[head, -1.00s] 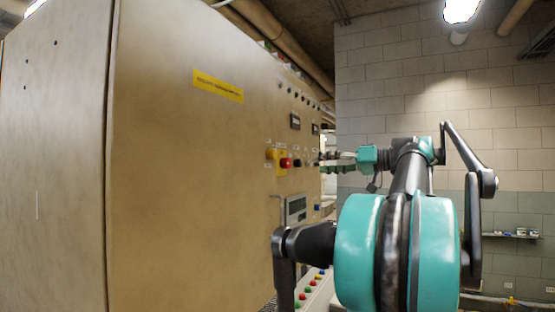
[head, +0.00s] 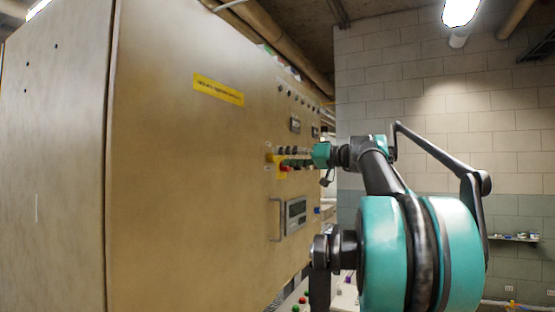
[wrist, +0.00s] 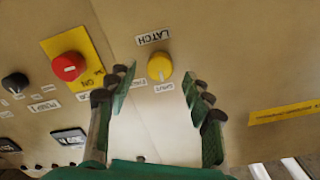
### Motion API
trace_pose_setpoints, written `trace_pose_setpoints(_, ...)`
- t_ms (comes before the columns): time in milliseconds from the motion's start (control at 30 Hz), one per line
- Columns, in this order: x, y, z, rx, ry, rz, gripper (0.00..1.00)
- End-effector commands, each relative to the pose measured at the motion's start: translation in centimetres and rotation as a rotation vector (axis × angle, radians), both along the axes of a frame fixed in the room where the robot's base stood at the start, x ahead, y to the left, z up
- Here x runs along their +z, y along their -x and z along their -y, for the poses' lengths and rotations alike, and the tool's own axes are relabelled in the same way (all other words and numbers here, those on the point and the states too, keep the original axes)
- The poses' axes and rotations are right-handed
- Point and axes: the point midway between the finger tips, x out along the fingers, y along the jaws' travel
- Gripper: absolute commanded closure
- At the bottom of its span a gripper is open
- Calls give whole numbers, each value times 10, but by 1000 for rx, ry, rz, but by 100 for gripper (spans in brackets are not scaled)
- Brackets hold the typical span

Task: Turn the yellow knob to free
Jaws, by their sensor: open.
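The round yellow knob (wrist: 160,66) is on the beige cabinet face in the wrist view, with a thin pointer line on it. An upside-down label reading "LATCH" (wrist: 152,38) sits above it, and smaller labels lie below, too small to read surely. My gripper (wrist: 158,76) is open, one finger to each side of the knob, with visible gaps on both sides. I cannot tell how far the tips are from the panel. In the head view my gripper (head: 288,157) is at the panel by the yellow knob (head: 269,157), seen edge-on and partly hidden.
A red button (wrist: 68,66) on a yellow plate is left of my gripper in the wrist view, with a black knob (wrist: 15,83) farther left. A yellow label strip (wrist: 285,113) is at right. In the head view a handle (head: 275,220) juts from the panel below.

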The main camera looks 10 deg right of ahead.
Motion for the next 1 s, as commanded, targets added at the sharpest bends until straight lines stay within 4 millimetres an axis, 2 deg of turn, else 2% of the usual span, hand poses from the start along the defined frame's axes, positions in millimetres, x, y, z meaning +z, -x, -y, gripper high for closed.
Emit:
trace_pose_setpoints(33,0,-5,-8,3,0,0,49)
trace_pose_setpoints(200,0,-16,-22,1,0,0,49)
trace_pose_setpoints(600,0,-21,-27,-1,0,0,49)
trace_pose_setpoints(1000,0,-20,-27,-1,0,0,97)
